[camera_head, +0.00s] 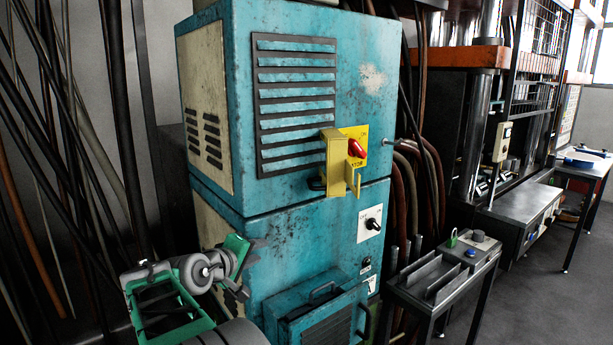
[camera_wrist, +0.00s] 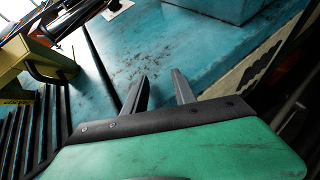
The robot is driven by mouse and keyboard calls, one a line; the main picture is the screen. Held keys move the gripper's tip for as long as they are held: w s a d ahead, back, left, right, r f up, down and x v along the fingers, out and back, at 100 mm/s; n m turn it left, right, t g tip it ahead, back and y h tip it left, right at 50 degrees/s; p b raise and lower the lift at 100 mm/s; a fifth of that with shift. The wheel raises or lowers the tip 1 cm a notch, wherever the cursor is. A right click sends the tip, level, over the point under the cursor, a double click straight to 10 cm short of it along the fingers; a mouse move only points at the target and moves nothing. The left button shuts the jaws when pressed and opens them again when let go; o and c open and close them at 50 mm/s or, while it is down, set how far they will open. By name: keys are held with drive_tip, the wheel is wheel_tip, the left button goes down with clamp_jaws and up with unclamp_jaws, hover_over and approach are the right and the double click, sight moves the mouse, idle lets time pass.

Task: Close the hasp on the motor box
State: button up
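The motor box is a worn teal cabinet (camera_head: 290,205) with a louvred front, standing in the middle of the head view. Its yellow hasp (camera_head: 336,165) is on the front, with a red switch handle (camera_head: 357,148) on a yellow plate at its right. The hasp's flap sticks out from the box face and appears swung open. In the wrist view the yellow hasp (camera_wrist: 22,68) shows at the left edge. My gripper (camera_head: 254,264) is in front of the box's lower left, left of and below the hasp. Its two fingers (camera_wrist: 160,76) are apart with nothing between them.
A rotary switch (camera_head: 373,224) sits below the hasp, and a lower teal housing (camera_head: 318,312) juts out under it. A narrow metal bench (camera_head: 440,282) with a green padlock (camera_head: 452,238) stands at the right. Cables hang on both sides. Space before the hasp looks clear.

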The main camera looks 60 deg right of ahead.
sight(310, 182)
drive_tip(key=s+d+r+n+g+h, duration=0.1)
drive_tip(key=s+d+r+g+h, duration=0.2)
drive_tip(key=r, duration=0.4)
drive_tip(key=s+d+r+n+g+h, duration=0.1)
drive_tip(key=s+d+r+g+h, duration=0.1)
drive_tip(key=s+r, duration=0.35)
drive_tip(key=d+r+p, duration=0.1)
drive_tip(key=d, duration=0.3)
drive_tip(key=d+r+p, duration=0.1)
drive_tip(key=d, duration=0.2)
drive_tip(key=shift+s+r+p, duration=0.2)
drive_tip(key=shift+r+p, duration=0.1)
drive_tip(key=shift+r, duration=0.05)
drive_tip(key=shift+c, duration=0.4)
clamp_jaws()
